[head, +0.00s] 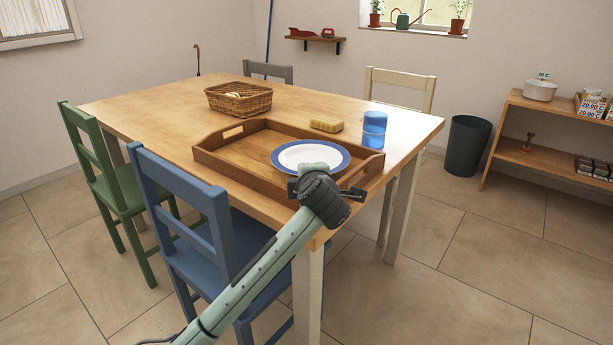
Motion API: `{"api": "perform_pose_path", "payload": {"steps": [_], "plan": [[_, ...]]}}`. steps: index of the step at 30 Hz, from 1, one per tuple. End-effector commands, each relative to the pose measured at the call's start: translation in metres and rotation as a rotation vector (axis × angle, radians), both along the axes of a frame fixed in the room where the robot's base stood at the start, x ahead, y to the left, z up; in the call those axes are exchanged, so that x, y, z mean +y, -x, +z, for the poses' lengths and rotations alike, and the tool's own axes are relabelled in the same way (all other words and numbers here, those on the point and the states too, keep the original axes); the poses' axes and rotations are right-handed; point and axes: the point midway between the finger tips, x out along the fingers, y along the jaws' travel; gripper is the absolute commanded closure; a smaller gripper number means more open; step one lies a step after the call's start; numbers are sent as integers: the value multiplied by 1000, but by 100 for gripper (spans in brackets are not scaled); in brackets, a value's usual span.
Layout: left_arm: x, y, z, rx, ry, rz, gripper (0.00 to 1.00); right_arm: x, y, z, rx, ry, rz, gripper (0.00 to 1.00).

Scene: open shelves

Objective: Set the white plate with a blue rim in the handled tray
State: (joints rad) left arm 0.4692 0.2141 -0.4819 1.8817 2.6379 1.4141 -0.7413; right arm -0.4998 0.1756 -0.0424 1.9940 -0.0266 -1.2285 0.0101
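The white plate with a blue rim (289,157) appears flat within the right part of the wooden handled tray (226,162). My arm hides its front middle, and I cannot make out its contact with the tray floor. The tray lies on the table near its front edge and has a cut-out handle at the back left. My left gripper (324,192) is over the tray's front right side, by the plate's near edge. Its dark finger parts are spread wide to both sides, with nothing visible between them; the tips are partly hidden. My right gripper is not in view.
On the wooden table (150,105) stand a wicker basket (238,99), a yellow sponge-like block (327,124) and a blue cup (374,130) close behind the tray. A blue chair (185,185) and a green chair (95,160) stand at the left. The table's far left is clear.

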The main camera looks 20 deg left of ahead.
Motion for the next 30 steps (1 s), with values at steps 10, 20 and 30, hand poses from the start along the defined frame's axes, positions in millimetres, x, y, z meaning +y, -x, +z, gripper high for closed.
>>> {"api": "perform_pose_path", "payload": {"steps": [10,20,30], "plan": [[0,0,-2,-2,0,-1,100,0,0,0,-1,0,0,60],[0,0,-9,-3,0,0,100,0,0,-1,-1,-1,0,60],[0,0,-12,2,0,0,71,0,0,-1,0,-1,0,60]]}}
